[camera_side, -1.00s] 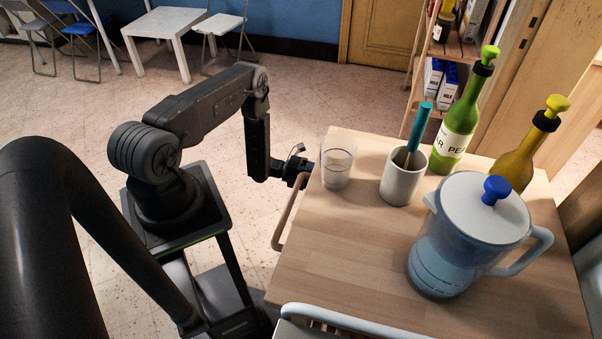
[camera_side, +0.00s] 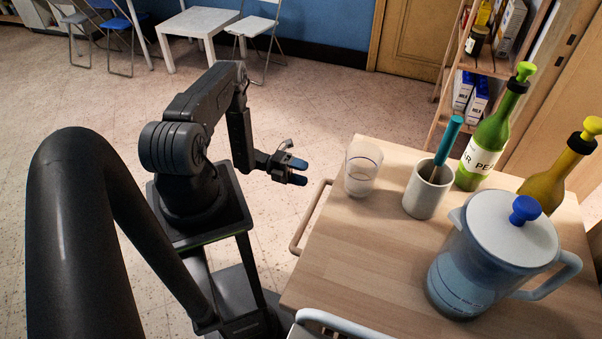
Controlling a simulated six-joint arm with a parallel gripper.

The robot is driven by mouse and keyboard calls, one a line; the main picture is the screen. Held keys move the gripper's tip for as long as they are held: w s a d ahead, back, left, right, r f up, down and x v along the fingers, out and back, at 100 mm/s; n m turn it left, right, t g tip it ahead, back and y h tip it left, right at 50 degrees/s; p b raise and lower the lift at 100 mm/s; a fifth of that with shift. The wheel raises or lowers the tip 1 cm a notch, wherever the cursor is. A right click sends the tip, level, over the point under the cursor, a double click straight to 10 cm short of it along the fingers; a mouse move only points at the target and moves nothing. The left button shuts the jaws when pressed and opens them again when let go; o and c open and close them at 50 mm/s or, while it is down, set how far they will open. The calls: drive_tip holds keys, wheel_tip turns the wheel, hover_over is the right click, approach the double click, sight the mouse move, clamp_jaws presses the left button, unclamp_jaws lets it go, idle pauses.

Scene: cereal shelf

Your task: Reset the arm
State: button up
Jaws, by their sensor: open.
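My gripper (camera_side: 297,171) has dark fingers with blue tips. It is open, with nothing between the fingers. It hangs in free air to the left of the wooden table (camera_side: 345,265), close to the table's left edge and its rail handle. My arm is bent, with the upper link raised and the forearm pointing down.
On the table stand a clear glass (camera_side: 362,168), a white cup (camera_side: 425,192) holding a teal-handled utensil, a green bottle (camera_side: 487,140), a yellow bottle (camera_side: 556,178) and a lidded pitcher (camera_side: 490,262). A wooden shelf (camera_side: 487,65) stands behind.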

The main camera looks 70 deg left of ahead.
drive_tip(key=w+d+r+m+g+y, duration=0.15)
drive_tip(key=d+r+m+g, duration=0.25)
drive_tip(key=r+m, duration=0.45)
drive_tip(key=w+d+r+m+g, duration=0.3)
drive_tip(key=r+m+g, duration=0.2)
drive_tip(key=r+m, duration=0.3)
drive_tip(key=w+d+r+m+g+y, duration=0.15)
drive_tip(key=d+r+m+g, duration=0.35)
drive_tip(key=r, duration=0.5)
drive_tip(key=s+d+r+m+t+y, duration=0.3)
drive_tip(key=s+d+r+m+y, duration=0.2)
drive_tip(key=s+r+m, duration=0.3)
drive_tip(key=s+d+r+m+t+y, duration=0.3)
drive_tip(key=s+d+r+m, duration=0.3)
drive_tip(key=m, duration=0.9)
drive_tip(key=shift+s+d+r+m+t+y, duration=0.4)
drive_tip(key=shift+s+r+y, duration=0.65)
drive_tip(key=shift+r, duration=0.8)
